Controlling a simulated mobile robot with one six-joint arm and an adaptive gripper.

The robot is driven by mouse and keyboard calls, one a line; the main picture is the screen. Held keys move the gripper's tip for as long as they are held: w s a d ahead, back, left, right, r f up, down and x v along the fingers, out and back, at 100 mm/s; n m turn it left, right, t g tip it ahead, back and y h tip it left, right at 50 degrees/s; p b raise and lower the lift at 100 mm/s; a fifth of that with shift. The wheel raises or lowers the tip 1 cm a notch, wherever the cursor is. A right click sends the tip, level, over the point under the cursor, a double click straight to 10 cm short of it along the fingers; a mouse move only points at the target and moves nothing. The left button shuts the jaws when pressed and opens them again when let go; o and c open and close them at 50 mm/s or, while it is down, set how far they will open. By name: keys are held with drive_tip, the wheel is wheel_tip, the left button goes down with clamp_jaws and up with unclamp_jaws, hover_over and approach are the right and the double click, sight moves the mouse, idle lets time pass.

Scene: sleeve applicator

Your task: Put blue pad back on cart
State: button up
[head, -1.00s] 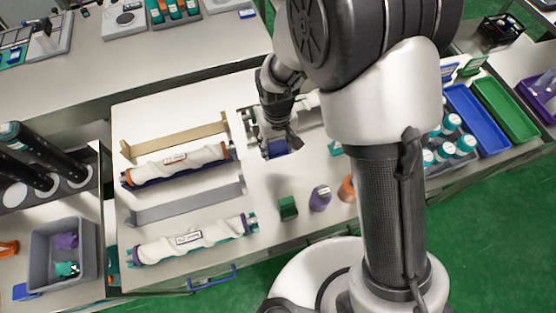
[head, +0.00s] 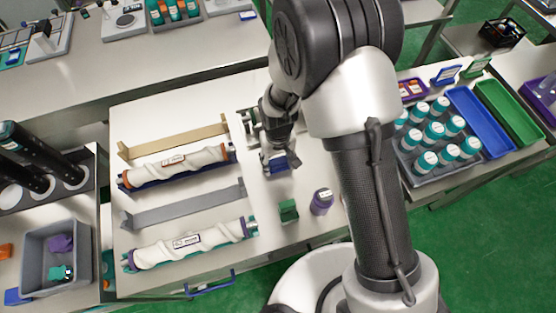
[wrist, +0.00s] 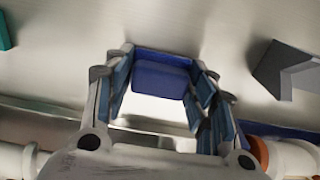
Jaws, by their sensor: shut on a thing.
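The blue pad (head: 281,165) is a small dark blue block over the white table top, right of the wrapped rolls. It also shows in the wrist view (wrist: 161,79), between the fingertips of my gripper (wrist: 160,72). My gripper (head: 274,160) is shut on the pad and points down in the head view. Whether the pad touches the table is hard to tell. Which surface is the cart is not clear; the table top (head: 270,210) has a blue handle (head: 211,283) at its front edge.
Two wrapped rolls (head: 178,165) (head: 190,244) lie left of my gripper, with a grey bracket (head: 185,207) between them. A green block (head: 288,210) and a purple-based bottle (head: 321,201) stand in front. A bottle tray (head: 440,172) and blue tray (head: 478,124) are at right.

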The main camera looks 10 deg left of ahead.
sight(278, 161)
drive_tip(key=o, duration=0.9)
drive_tip(key=shift+f, duration=0.1)
drive_tip(key=shift+o, duration=0.2)
drive_tip(key=d+r+m+t+p, duration=0.15)
drive_tip(key=d+r, duration=0.25)
drive_tip(key=r, duration=0.8)
drive_tip(key=d+r+m+p, duration=0.15)
drive_tip(key=d+r, duration=0.25)
drive_tip(key=r, duration=0.8)
drive_tip(key=s+d+r+m+t, duration=0.3)
drive_tip(key=s+d+r, duration=1)
drive_tip(key=s+d, duration=0.1)
drive_tip(key=shift+s+d, duration=0.4)
drive_tip(key=shift+d, duration=0.5)
